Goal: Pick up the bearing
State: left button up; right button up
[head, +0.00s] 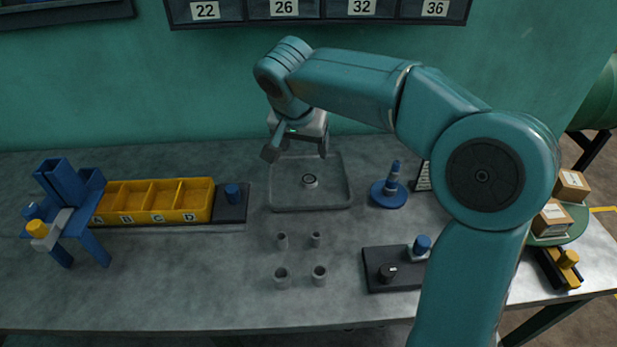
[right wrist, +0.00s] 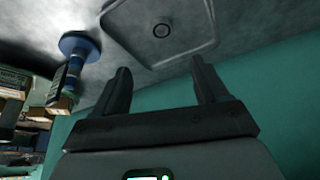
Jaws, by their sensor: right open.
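The bearing (head: 310,181) is a small light ring with a dark centre, lying in a shallow grey tray (head: 347,192) on the workbench. In the right wrist view the bearing (right wrist: 161,30) shows at the top, beyond the fingertips and inside the tray (right wrist: 210,22). My right gripper (head: 297,155) is open and empty, above the tray's back part and apart from the bearing. In the right wrist view my right gripper (right wrist: 158,75) has its two fingers spread wide with nothing between them. My left gripper is not in view.
A yellow compartment bin (head: 150,203) and a blue stand (head: 72,215) are at left. Several grey cups (head: 282,275) stand in front. A dark plate (head: 388,280) with pegs lies front right. The green wall (head: 120,90) rises behind.

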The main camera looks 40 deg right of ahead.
send_near(310, 181)
jog(key=shift+d, duration=0.2)
jog(key=shift+s+d+f, duration=0.15)
jog(key=shift+d+f, duration=0.1)
jog(key=shift+f, duration=0.2)
jog(key=x, duration=0.5)
jog(key=shift+w+a+f+p, duration=0.15)
jog(key=shift+w+p, duration=0.1)
jog(key=shift+p, duration=0.1)
jog(key=c, duration=0.9)
